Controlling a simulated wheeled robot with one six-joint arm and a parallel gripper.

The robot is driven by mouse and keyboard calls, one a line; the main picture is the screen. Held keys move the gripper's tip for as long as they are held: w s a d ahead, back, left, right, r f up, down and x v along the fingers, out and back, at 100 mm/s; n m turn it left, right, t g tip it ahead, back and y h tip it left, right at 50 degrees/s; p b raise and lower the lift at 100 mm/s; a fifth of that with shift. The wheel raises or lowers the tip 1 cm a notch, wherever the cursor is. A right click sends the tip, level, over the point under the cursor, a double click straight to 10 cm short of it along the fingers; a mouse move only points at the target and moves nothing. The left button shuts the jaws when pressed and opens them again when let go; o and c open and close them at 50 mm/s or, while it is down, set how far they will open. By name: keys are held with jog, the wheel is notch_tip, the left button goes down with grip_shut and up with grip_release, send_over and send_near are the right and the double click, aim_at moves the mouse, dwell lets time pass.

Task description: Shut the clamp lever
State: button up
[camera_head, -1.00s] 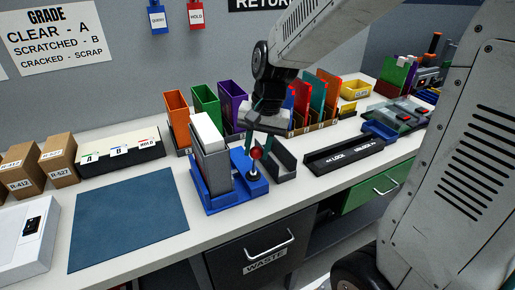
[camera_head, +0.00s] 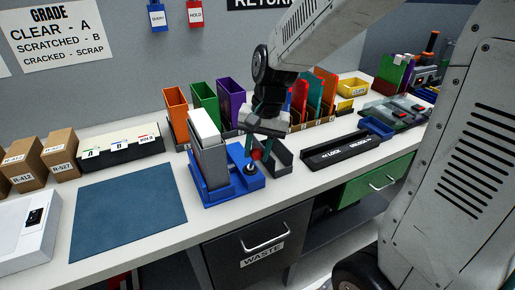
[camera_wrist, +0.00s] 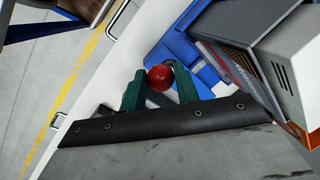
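The clamp lever has a red ball knob (camera_head: 256,154) on a stalk rising from a black pivot (camera_head: 250,169). It stands on a blue fixture (camera_head: 218,190) that holds a grey case with a white panel. My gripper (camera_head: 260,148) reaches down over the knob from above. In the wrist view, the red knob (camera_wrist: 160,77) lies between the tips of the two green fingers (camera_wrist: 158,82), close to both. Whether they grip it or only straddle it is unclear. Most of the stalk is hidden in the wrist view.
A black bar marked LOCK and UNLOCK (camera_head: 345,152) lies to the right on the bench. Coloured upright bins (camera_head: 204,102) stand behind the fixture. A blue mat (camera_head: 128,212) leaves clear room at left. A waste drawer (camera_head: 232,247) is below the front edge.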

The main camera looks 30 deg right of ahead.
jog(key=o, duration=0.4)
jog(key=shift+s+d+f, duration=0.15)
jog(key=shift+s+f, duration=0.05)
jog(key=shift+s, duration=0.15)
jog(key=shift+w, duration=0.1)
jog(key=shift+r, duration=0.3)
jog(key=r, duration=0.2)
jog(key=d+r, duration=0.1)
jog(key=r, duration=0.4)
jog(key=shift+d+r, duration=0.1)
jog(key=shift+d, duration=0.05)
jog(key=s+n, duration=0.2)
jog(key=s, duration=0.4)
jog(key=s+r+n+h, duration=0.1)
jog(key=s+n, duration=0.1)
jog(key=s, duration=0.4)
jog(key=s+d+n+t+h, duration=0.1)
jog(key=s+n, duration=0.1)
jog(key=s, duration=0.5)
jog(key=shift+s+r+n, duration=0.1)
jog(key=shift+r+n, duration=0.25)
jog(key=shift+n, duration=0.05)
